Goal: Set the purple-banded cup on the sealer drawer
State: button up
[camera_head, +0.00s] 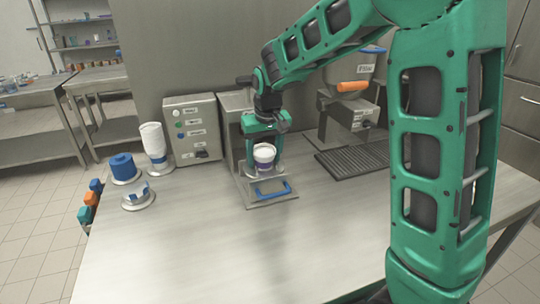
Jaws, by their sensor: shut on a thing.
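The purple-banded cup (263,155) is white with a purple band and stands upright between my gripper's fingers. My gripper (264,146) is green, points down and is shut on the cup. The cup is at the sealer drawer (270,195), a pulled-out metal tray with a blue handle at the front of the sealer (236,102). I cannot tell whether the cup's base touches the drawer. My gripper and wrist hide part of the sealer's front.
A control box (193,130) stands left of the sealer. A filler with an orange handle (353,86) and a dark drip grate (352,160) are at the right. The front tabletop (230,260) is clear.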

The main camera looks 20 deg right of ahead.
aim_at(266, 171)
jog(key=shift+g, duration=0.7)
jog(key=s+f, duration=0.1)
jog(key=f, duration=0.1)
jog(key=s+f, duration=0.2)
jog(key=shift+s+a+f, duration=0.2)
jog(key=shift+f, duration=0.05)
jog(key=o, duration=1.2)
jog(key=shift+o, duration=0.2)
jog(key=shift+r, duration=0.4)
jog(key=shift+o, duration=0.4)
jog(key=r, duration=0.2)
jog(key=w+r, duration=0.1)
jog(key=r, duration=0.1)
jog(key=shift+w+r+t, duration=0.3)
jog(key=shift+w+r, duration=0.65)
jog(key=shift+w, duration=0.2)
jog(key=shift+t, duration=0.4)
jog(key=v, duration=0.8)
jog(key=shift+s+d+r, duration=0.1)
jog(key=shift+d+r, duration=0.05)
jog(key=shift+r, duration=0.1)
